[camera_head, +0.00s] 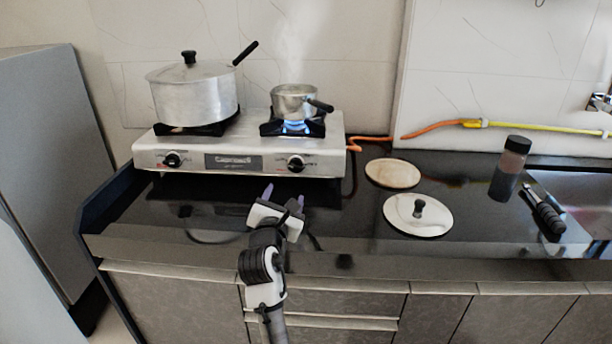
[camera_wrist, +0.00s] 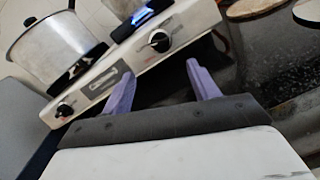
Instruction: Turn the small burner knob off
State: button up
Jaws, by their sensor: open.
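The white two-burner stove (camera_head: 238,158) stands on the black counter. Its right knob (camera_head: 296,163) sits below the small pot (camera_head: 294,101), where a blue flame (camera_head: 296,127) burns. The left knob (camera_head: 172,159) sits below the large lidded pot (camera_head: 192,92). My gripper (camera_head: 284,194) is open and empty, in front of the stove and a little below the right knob. In the wrist view the right knob (camera_wrist: 160,41) shows beyond and between the purple fingers (camera_wrist: 160,84), apart from them. The left knob (camera_wrist: 65,110) is at lower left there.
A wooden disc (camera_head: 392,173) and a white lid (camera_head: 418,215) lie to the right of the stove. A dark bottle (camera_head: 509,168) stands near the sink. An orange hose (camera_head: 428,129) runs along the wall behind.

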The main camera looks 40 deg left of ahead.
aim_at(295, 168)
jog(key=p+x, duration=0.1)
jog(key=x, duration=1.2)
jog(key=shift+w+a, duration=0.2)
jog(key=shift+w, duration=0.1)
jog(key=shift+c, duration=0.3)
jog(key=c, duration=0.9)
